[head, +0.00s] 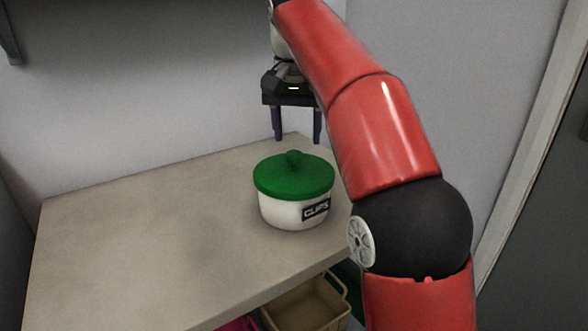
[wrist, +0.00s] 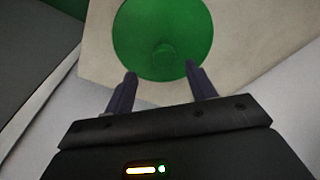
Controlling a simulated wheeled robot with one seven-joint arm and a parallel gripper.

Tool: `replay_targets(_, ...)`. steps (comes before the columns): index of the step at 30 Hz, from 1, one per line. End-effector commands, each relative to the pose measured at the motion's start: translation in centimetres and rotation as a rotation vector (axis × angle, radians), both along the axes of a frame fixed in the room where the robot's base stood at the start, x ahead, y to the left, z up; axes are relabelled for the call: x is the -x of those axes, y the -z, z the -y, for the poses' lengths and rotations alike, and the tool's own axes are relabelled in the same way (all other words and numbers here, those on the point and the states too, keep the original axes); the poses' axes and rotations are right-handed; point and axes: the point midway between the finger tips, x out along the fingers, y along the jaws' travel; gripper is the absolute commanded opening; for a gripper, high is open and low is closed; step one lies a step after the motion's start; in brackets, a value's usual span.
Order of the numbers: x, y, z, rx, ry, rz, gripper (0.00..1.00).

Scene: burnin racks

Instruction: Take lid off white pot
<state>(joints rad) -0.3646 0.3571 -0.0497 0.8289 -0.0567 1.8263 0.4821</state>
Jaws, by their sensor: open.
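A white pot (head: 285,212) with a dark label reading "CLIPS" stands upright on the table. A green lid (head: 280,178) with a round knob (head: 294,157) sits on the pot. In the wrist view the green lid (wrist: 183,22) fills the top middle, with its knob (wrist: 164,54) blurred near the lid's lower part. My gripper (head: 297,140) is open and empty, pointing down above and behind the pot, apart from the lid. In the wrist view my gripper's fingers (wrist: 160,72) stand on either side of the knob's line. The pot's body is hidden under the lid there.
The grey table (head: 130,240) is clear to the left of the pot. Walls stand close behind and at the right. A tan basket (head: 310,308) and a pink item (head: 240,324) are below the table's front edge. A dark shelf (head: 120,28) hangs at upper left.

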Motion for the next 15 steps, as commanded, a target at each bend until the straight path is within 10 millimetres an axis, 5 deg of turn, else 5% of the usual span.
replay_targets(8,-0.2,2.0,-0.2,-0.001,-0.002,0.000,0.56)
replay_targets(15,-0.6,5.6,-0.6,-0.001,-0.002,0.001,0.56)
